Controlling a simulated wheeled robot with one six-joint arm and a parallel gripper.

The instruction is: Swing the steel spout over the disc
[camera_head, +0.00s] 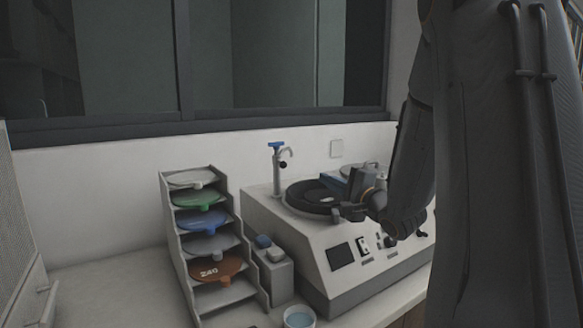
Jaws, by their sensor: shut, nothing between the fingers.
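The steel spout (276,180) stands upright at the back left of the grey machine, with a blue lever on top and a short curved outlet pointing right. The outlet appears near the back left edge of the dark disc (298,203); I cannot tell if it is over it. The disc lies flat on the machine top, with a small white patch on it. My gripper (341,213) is shut and empty at the disc's right front edge, well apart from the spout. The gripper and wrist hide the disc's right part.
A stepped rack (180,250) of coloured discs stands left of the machine (342,280). A small grey holder (276,272) with blue-topped items stands between them. A cup (299,316) is at the front. A blue item (333,180) lies behind my gripper.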

